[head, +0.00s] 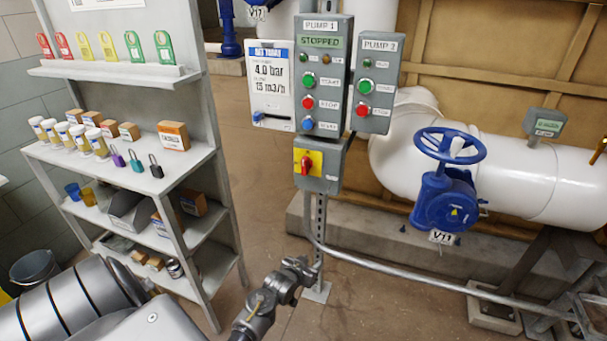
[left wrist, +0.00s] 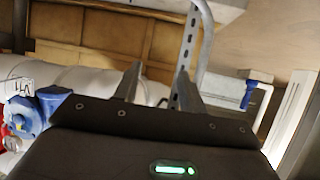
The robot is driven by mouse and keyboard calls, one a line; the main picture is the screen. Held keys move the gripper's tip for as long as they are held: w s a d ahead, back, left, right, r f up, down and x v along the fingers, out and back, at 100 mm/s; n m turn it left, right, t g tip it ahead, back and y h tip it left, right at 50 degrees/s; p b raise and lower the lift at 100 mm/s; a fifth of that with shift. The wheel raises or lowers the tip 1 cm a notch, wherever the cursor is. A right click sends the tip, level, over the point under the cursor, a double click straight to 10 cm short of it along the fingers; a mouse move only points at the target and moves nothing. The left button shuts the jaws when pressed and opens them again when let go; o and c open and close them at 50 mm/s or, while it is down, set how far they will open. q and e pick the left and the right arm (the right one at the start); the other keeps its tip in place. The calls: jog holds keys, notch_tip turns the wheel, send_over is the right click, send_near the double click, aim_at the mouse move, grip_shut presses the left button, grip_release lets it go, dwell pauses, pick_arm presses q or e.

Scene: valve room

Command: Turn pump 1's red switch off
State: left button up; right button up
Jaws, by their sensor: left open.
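Pump 1's red switch (head: 306,163) is a red rotary handle on a yellow plate. It sits on a small grey box (head: 329,170) below the pump 1 panel (head: 322,75), whose display reads STOPPED. The red handle stands roughly upright in the head view. My left gripper (head: 301,268) is below the switch box, near the foot of the perforated post, apart from the switch. In the left wrist view the two fingers of my left gripper (left wrist: 158,82) are spread with nothing between them. The switch cannot be made out there. My right gripper is not in view.
A pump 2 panel (head: 377,83) and a white 4.0 bar sign (head: 271,85) flank the pump 1 panel. A grey conduit (head: 405,270) runs right from the post. The blue valve V11 (head: 446,200) is at right, a shelf rack (head: 190,170) at left. Floor between is clear.

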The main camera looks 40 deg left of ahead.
pick_arm(q)
jog(key=w+a+r+n+t+y, duration=0.1)
jog(key=w+a+r, duration=0.15)
jog(key=r, duration=0.55)
jog(key=w+a+r+t+y, duration=0.1)
jog(key=a+r+t, duration=0.15)
jog(key=r, duration=0.55)
jog(key=n+t+y, duration=0.1)
jog(key=y, duration=0.1)
send_near(303, 167)
jog(key=x, duration=0.8)
jog(key=shift+w+a+p, duration=0.1)
jog(key=shift+w+p, duration=0.2)
jog(key=shift+p, duration=0.05)
jog(key=shift+w+a, duration=0.15)
jog(key=shift+w, duration=0.3)
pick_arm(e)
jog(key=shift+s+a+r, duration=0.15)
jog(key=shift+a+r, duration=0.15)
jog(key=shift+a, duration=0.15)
pick_arm(q)
grip_shut()
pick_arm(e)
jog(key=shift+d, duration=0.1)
